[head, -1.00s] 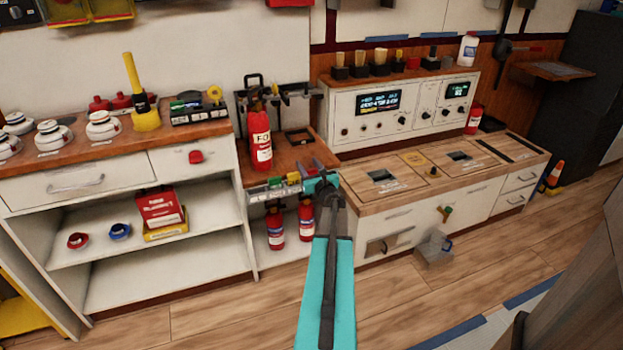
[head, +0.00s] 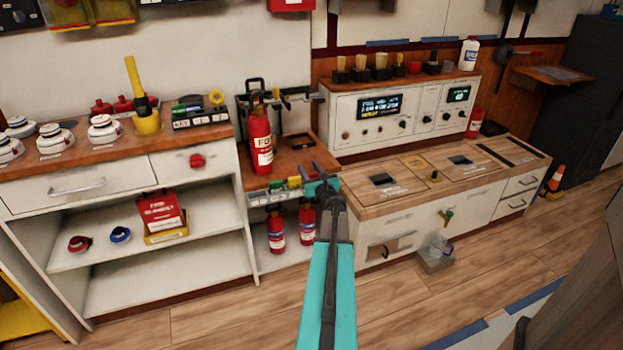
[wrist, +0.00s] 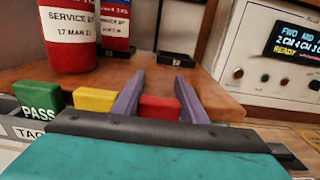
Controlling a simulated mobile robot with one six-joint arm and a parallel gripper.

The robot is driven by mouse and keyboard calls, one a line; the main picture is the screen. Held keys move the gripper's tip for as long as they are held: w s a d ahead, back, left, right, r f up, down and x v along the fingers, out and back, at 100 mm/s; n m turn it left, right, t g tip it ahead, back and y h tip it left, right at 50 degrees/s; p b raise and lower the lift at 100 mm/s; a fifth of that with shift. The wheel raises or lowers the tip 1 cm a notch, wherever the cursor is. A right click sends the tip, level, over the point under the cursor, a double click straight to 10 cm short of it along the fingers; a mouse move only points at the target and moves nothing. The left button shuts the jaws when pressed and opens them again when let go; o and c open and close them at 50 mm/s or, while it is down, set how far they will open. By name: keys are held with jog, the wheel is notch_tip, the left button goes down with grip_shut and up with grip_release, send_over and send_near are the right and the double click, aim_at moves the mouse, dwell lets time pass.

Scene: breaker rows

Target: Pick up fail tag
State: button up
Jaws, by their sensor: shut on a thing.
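The red tag (wrist: 160,107), which I take as the fail tag since no writing on it shows, stands between the two purple fingers of my gripper (wrist: 158,82) in the wrist view. My gripper is shut on it. A green tag marked PASS (wrist: 39,101) and a yellow tag (wrist: 95,100) stand to its left in the same row. In the head view my gripper (head: 313,172) is at the right end of the tag row, at the shelf's front edge. The red tag cannot be made out clearly there.
A red extinguisher (head: 261,143) stands on the wooden shelf just behind the tags. A white control panel (head: 395,110) and a wood-topped counter (head: 430,174) are to the right. Two small extinguishers, one of them here (head: 276,232), stand below. The floor in front is open.

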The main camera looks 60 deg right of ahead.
jog(key=shift+r, duration=0.15)
jog(key=shift+r, duration=0.6)
notch_tip(320, 180, up, 2)
jog(key=shift+r+p, duration=0.2)
jog(key=shift+p, duration=0.1)
jog(key=s+a+r, duration=0.1)
jog(key=s+a, duration=0.1)
jog(key=s, duration=1.4)
jog(key=shift+a, duration=0.1)
jog(key=shift+w, duration=0.1)
